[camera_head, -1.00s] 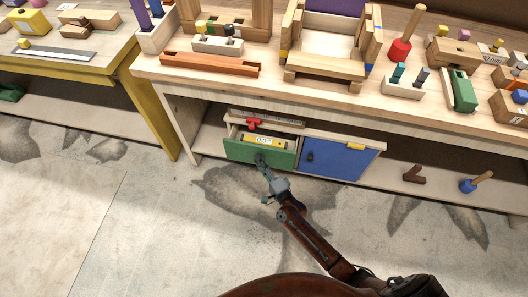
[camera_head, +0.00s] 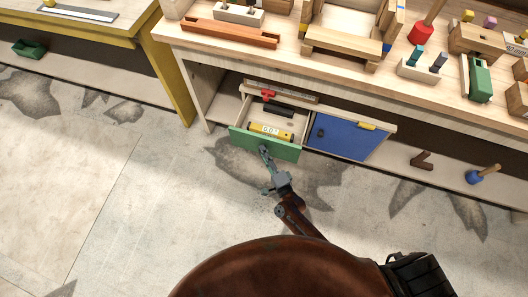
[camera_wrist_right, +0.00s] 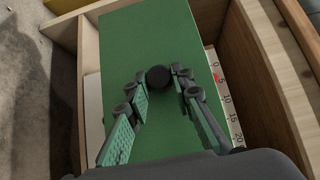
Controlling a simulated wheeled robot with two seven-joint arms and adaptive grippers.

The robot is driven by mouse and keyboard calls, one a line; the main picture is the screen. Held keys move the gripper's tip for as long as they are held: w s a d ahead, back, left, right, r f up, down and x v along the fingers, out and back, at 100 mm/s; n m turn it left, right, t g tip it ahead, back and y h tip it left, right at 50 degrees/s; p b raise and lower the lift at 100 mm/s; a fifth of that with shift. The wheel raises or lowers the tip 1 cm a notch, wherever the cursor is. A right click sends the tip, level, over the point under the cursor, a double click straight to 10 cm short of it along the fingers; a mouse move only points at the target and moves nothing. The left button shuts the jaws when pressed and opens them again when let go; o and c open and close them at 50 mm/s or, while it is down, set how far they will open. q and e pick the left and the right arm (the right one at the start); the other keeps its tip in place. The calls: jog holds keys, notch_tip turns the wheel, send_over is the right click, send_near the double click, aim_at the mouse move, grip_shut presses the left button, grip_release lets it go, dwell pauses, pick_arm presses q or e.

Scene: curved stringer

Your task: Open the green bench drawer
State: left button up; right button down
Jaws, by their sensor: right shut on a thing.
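The green bench drawer (camera_head: 262,144) is pulled out from the cabinet under the bench, and its inside shows. In the right wrist view, its green front (camera_wrist_right: 130,45) carries a round black knob (camera_wrist_right: 158,78). My right gripper (camera_head: 266,155) is at the drawer front in the head view. In the right wrist view, the right gripper's fingers (camera_wrist_right: 160,84) are closed around the knob, one on each side. My left gripper is not in view.
Inside the drawer lie a yellow level (camera_head: 270,131) and a dark item. A blue door (camera_head: 340,138) is shut beside the drawer. A brown block (camera_head: 422,160) and a blue mallet (camera_head: 482,174) are on the lower shelf. The floor in front is clear.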

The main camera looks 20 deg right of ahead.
jog(key=c, duration=1.7)
grip_release()
jog(key=s, duration=0.4)
jog(key=s+d, duration=0.1)
jog(key=s, duration=0.3)
jog(key=s+d, duration=0.1)
jog(key=s, duration=0.2)
jog(key=shift+s+d, duration=0.15)
jog(key=shift+s, duration=0.25)
